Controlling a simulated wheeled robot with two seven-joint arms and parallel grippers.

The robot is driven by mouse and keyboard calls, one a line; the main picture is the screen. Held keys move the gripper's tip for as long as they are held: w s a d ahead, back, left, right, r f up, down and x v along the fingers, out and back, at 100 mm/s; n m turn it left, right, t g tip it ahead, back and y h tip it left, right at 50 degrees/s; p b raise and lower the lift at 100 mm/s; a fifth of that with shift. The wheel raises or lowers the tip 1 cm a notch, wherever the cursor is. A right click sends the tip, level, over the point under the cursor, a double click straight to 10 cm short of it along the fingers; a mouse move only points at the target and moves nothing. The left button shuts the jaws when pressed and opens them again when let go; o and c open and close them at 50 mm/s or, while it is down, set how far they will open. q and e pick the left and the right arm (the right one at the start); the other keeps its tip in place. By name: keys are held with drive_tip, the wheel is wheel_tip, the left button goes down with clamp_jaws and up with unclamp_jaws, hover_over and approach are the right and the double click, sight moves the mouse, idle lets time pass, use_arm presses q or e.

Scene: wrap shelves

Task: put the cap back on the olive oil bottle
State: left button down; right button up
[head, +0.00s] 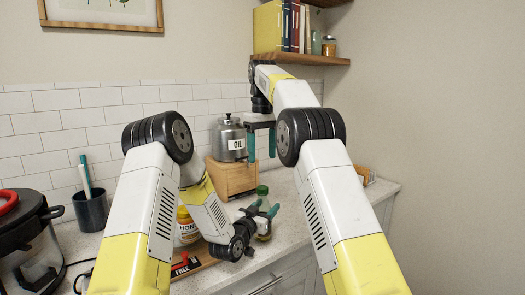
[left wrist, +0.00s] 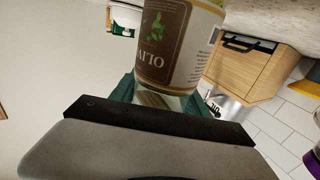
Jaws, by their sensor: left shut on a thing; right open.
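The olive oil bottle (head: 265,236) stands upright near the front edge of the counter in the head view. My left gripper (head: 264,209) is shut on its body from the left. In the left wrist view the bottle's brown and cream label (left wrist: 178,45) fills the space between the teal fingers. A dark green piece (head: 262,190) shows at the bottle's top; I cannot tell whether it is the cap or the neck. My right gripper (head: 262,146) is open and empty, fingers pointing down, above and apart from the bottle. No separate cap is clearly visible.
A wooden box (head: 232,178) behind the bottle carries an oil canister (head: 229,140). A honey jar (head: 187,229) stands left of the bottle, partly behind my left arm. A shelf (head: 300,59) hangs above.

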drive_tip(key=shift+r, duration=0.4)
use_arm(q)
drive_tip(key=shift+c, duration=2.3)
unclamp_jaws()
drive_tip(key=v, duration=0.7)
drive_tip(key=shift+s+a, duration=0.15)
drive_tip(key=shift+s, duration=0.2)
